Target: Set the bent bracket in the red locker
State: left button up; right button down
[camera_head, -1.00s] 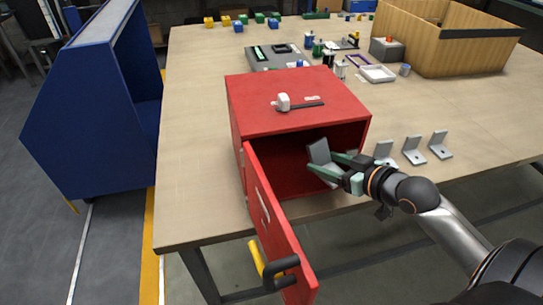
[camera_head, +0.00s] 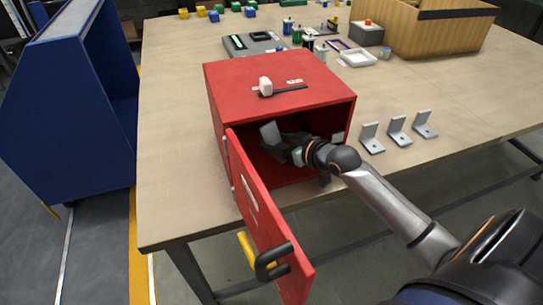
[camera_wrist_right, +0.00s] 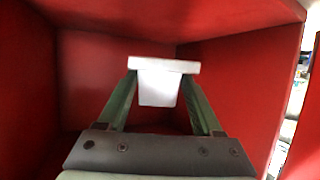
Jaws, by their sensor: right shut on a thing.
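The red locker (camera_head: 275,90) stands on the table with its door (camera_head: 262,225) swung open toward me. My right gripper (camera_head: 283,143) reaches in through the open front and is shut on a grey bent bracket (camera_head: 270,132). In the right wrist view the bracket (camera_wrist_right: 160,80) sits between the two green fingers of the gripper (camera_wrist_right: 160,98), with the red inner walls around it. I cannot tell whether the bracket touches the locker floor. My left gripper is not in view.
Several more grey brackets (camera_head: 398,130) stand on the table to the right of the locker. A white-headed item (camera_head: 266,87) lies on the locker top. A wooden crate (camera_head: 425,35) and small parts are farther back. A blue cabinet (camera_head: 70,100) is at left.

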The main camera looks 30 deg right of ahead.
aim_at(272, 161)
jog(key=shift+w+a+f+b, duration=0.2)
jog(key=shift+w+f+b, duration=0.1)
jog(key=shift+w+f, duration=0.9)
notch_tip(272, 161, down, 3)
jog(key=shift+s+f+b, duration=0.1)
jog(key=shift+b, duration=0.3)
jog(key=shift+c, duration=0.2)
grip_release()
jog(key=p+v, duration=0.2)
jog(key=v, duration=1)
